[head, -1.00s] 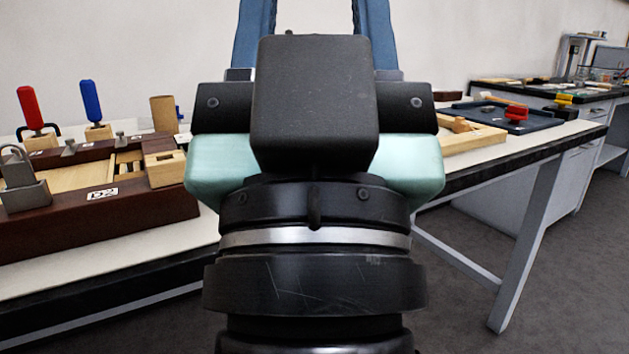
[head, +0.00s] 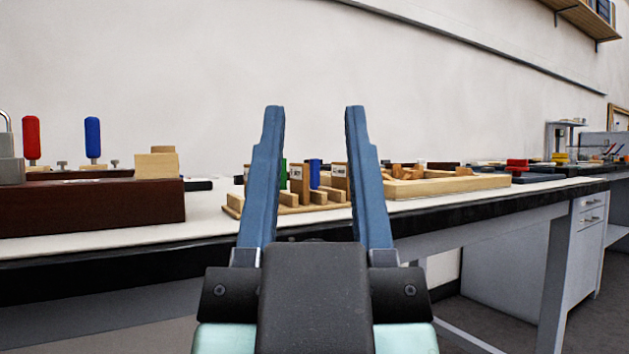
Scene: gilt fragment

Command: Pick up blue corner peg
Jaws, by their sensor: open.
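A small blue peg (head: 315,173) stands upright among wooden blocks on a wooden board (head: 232,206) on the table. It shows in the gap between my fingers, beyond them. A green peg (head: 283,174) stands to its left, partly hidden by my left finger. My gripper (head: 314,112) is open and empty, its two blue fingers pointing up and forward in front of the board. A taller blue handle (head: 93,138) stands farther left. The frames do not show which blue piece is the corner peg.
A dark red-brown wooden box (head: 90,210) with a red handle (head: 31,138) beside it is at the left. A light wooden tray (head: 445,185) lies right of the board. The table's dark front edge (head: 480,216) runs across. Open floor is at lower right.

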